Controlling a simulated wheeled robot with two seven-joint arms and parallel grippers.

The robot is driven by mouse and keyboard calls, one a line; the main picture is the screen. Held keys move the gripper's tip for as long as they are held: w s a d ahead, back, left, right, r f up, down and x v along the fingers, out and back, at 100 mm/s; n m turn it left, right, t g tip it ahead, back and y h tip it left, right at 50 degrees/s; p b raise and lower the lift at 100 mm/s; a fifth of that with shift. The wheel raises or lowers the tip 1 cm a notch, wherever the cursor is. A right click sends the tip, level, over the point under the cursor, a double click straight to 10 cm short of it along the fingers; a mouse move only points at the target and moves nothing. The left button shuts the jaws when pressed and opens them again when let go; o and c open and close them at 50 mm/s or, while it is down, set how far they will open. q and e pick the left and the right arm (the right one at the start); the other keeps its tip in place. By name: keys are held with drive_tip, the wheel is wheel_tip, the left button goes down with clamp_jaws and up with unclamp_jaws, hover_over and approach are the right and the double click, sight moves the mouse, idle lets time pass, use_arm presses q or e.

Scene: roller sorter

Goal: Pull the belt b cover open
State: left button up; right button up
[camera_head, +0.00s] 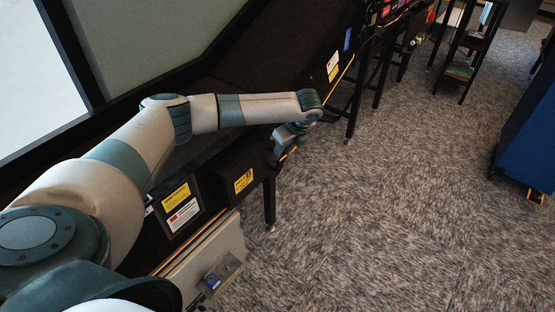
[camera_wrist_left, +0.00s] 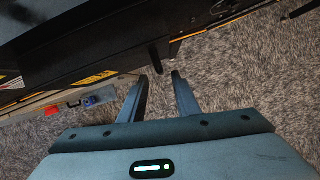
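A black machine side runs along the left of the head view, with a dark box (camera_head: 232,184) bearing a yellow label and a black panel (camera_head: 181,206) with yellow and white labels. I cannot tell for sure which part is the belt b cover. My left gripper (camera_head: 284,150) hangs just right of the box, beside the machine edge. In the left wrist view its two fingers (camera_wrist_left: 160,76) stand apart with nothing held between them. A dark post or handle (camera_wrist_left: 156,54) shows just beyond the fingertips, apart from them. My right gripper is not in view.
A black machine leg (camera_head: 270,203) stands below the box. A pale panel (camera_head: 205,262) with a small blue-and-grey device (camera_head: 214,277) is at the lower left. A blue cabinet (camera_head: 528,135) stands at the far right. The carpet (camera_head: 390,200) between is clear.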

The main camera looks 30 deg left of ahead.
sight(278, 168)
use_arm(q)
drive_tip(key=x, duration=0.7)
clamp_jaws()
